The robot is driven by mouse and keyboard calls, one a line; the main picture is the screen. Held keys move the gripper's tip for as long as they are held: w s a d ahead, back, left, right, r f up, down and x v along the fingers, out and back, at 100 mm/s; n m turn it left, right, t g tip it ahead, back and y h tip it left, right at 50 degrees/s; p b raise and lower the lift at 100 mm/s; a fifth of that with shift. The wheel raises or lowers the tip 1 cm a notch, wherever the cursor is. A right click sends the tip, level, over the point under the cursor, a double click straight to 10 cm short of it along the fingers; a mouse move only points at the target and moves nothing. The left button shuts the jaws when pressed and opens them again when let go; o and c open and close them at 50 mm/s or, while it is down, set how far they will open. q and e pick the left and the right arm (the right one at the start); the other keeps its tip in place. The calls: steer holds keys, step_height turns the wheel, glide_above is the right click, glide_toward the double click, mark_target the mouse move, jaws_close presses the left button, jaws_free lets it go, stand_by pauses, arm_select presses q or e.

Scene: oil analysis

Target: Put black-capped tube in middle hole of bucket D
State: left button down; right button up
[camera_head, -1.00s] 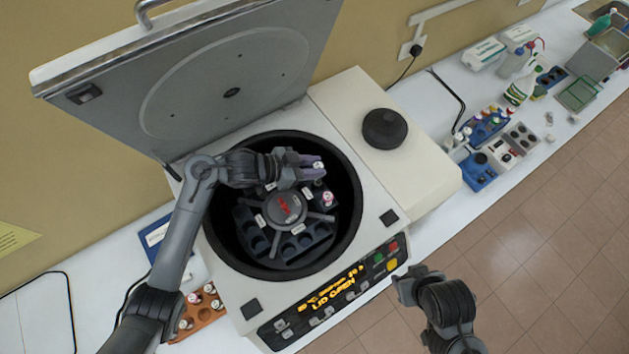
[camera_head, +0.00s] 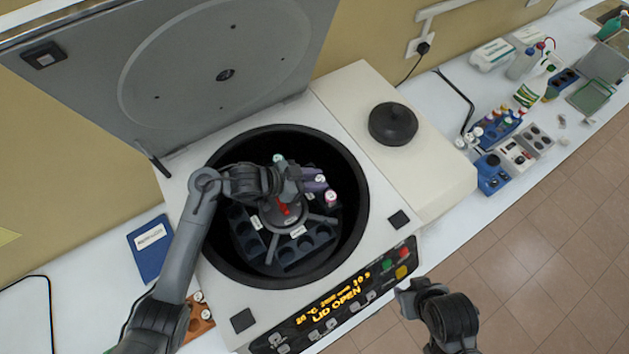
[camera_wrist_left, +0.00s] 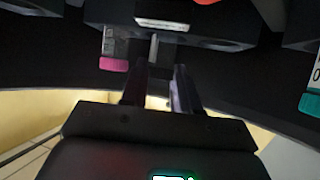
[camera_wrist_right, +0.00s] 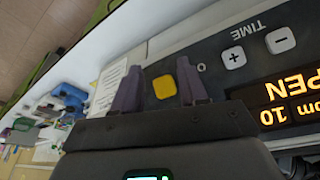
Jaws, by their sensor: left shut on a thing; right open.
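My left gripper (camera_head: 314,183) is inside the open centrifuge bowl (camera_head: 352,215), at the right side of the rotor (camera_head: 285,213). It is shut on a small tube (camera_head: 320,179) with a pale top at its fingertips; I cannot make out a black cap. The rotor has black buckets with several holes; I cannot read which is D. A magenta-capped tube (camera_wrist_left: 113,64) stands beside the fingers; it also shows in the head view (camera_head: 331,196). A teal-capped tube (camera_wrist_left: 311,103) is on the other side. My right gripper (camera_wrist_right: 160,88) is open and empty, beyond the front panel.
The centrifuge lid (camera_head: 215,75) stands open at the back left. The bowl wall surrounds my left gripper closely. An orange rack (camera_head: 200,318) with tubes is at front left. Blue racks and bottles stand on the bench at right.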

arm_select(q)
steer(key=shift+f, duration=0.15)
steer(key=c, duration=1.1)
jaws_free()
steer(key=shift+r, duration=0.35)
steer(key=shift+a+r+p, duration=0.2)
steer(key=shift+a+p, duration=0.05)
steer(key=shift+p, duration=0.25)
steer(key=p+v, duration=0.7)
steer(key=v, duration=0.4)
steer(key=shift+s+a+f, duration=0.1)
steer(key=shift+s+a, duration=0.05)
steer(key=shift+s, duration=0.05)
